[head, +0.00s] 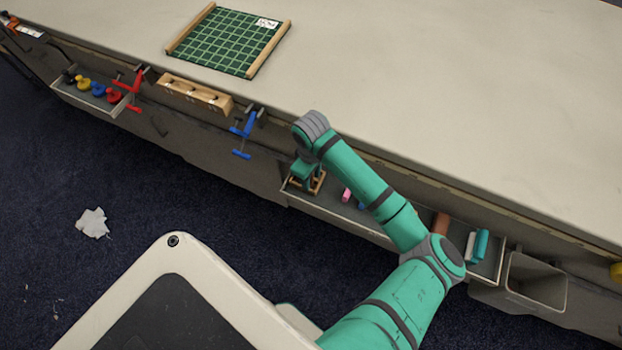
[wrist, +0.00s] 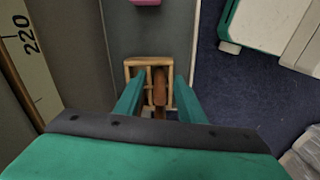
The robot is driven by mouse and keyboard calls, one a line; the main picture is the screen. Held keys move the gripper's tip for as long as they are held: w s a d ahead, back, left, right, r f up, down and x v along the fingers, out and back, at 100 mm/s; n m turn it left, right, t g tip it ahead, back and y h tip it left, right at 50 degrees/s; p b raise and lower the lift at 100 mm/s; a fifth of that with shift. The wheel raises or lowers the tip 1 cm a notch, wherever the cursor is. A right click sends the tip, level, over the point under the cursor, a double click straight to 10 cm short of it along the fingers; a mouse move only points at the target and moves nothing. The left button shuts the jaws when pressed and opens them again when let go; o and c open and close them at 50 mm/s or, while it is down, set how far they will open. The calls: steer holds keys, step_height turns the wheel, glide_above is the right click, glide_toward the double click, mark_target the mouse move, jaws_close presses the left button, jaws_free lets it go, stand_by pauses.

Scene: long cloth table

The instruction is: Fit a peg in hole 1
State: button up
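A wooden block (head: 182,84) with several round holes on top is fixed at the table's near edge; its small labels are too small to read. My gripper (head: 305,183) is low over the long grey tray on the table's side. In the wrist view my gripper (wrist: 158,88) has its two teal fingers apart, pointing down at a small wooden frame (wrist: 132,64) with a brown piece (wrist: 160,84) in its middle. I cannot tell whether the fingers touch the frame. I cannot tell for sure which thing is a peg.
The grey tray (head: 350,224) also holds a pink piece (head: 347,195), a brown cylinder (head: 441,224) and a teal piece (head: 481,245). A left tray holds coloured knobs (head: 99,90). Red (head: 132,88) and blue (head: 246,127) clamps jut out. A green mat (head: 228,40) lies on the table.

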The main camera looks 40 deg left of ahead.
steer(key=shift+f, duration=0.1)
steer(key=shift+c, duration=0.4)
jaws_close()
